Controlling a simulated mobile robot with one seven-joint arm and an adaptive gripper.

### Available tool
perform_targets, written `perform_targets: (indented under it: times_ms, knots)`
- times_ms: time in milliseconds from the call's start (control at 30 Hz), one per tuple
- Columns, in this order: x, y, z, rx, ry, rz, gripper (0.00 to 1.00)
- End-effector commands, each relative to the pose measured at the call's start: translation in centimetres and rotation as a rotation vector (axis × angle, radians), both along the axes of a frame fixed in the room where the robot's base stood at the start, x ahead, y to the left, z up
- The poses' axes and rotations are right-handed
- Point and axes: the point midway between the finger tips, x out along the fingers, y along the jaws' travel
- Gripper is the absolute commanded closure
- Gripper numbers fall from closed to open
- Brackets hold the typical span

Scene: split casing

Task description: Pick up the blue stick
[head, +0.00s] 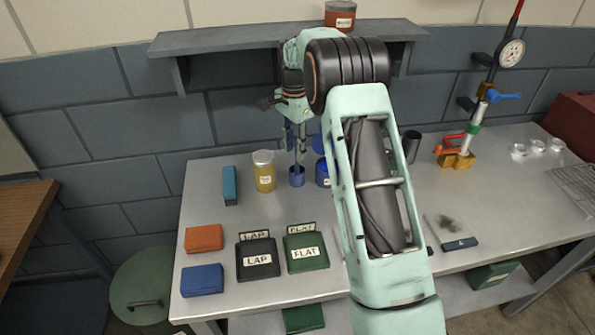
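A small blue cup (297,178) stands on the grey bench toward the back, right of a yellow jar. Thin upright pieces (301,142) show just above it, at least one bluish. I cannot tell which of these are sticks and which are finger parts. My gripper (295,127) points down over the cup, partly hidden by my own wrist. Its fingertips are too small to tell whether they are open or shut, or touching a stick. No other piece is clearly a blue stick.
A yellow jar (264,171) and a teal block (230,185) stand left of the cup; a blue jar (322,174) is close on its right. Boxes labelled LAP (257,272) and FLAT (307,266) lie in front. A wall shelf (220,38) hangs above.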

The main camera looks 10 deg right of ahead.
Motion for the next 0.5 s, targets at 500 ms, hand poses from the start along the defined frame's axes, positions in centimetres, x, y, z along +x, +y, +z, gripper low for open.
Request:
perform_targets:
  times_ms: [500]
  knots:
    - [0.0,-0.6,-5.3,-0.001,0.0,0.0,0.69]
